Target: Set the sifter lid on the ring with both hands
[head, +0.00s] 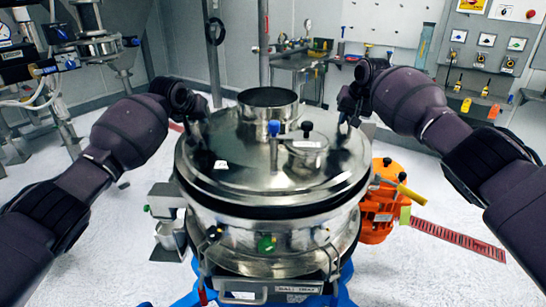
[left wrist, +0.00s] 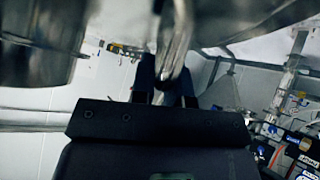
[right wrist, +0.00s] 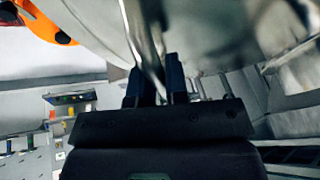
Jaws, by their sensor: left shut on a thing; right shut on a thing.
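The sifter lid (head: 240,165) is a shiny round steel disc with a short open cylinder (head: 268,97) on top. It is roughly level over the steel ring (head: 290,232). A black band shows between lid and ring; I cannot tell whether it is a seal or a gap. My left gripper (head: 193,108) is shut on a lid handle at the left; the metal bar (left wrist: 178,45) shows between its fingers in the left wrist view. My right gripper (head: 350,112) is shut on a handle at the right; its bar (right wrist: 146,45) shows in the right wrist view.
An orange motor unit (head: 378,207) is fixed at the sifter's right side. Clamps (head: 213,236) hang around the ring's front. A blue stand (head: 345,295) carries the sifter. A work table (head: 300,62) stands behind, other equipment (head: 90,48) at back left.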

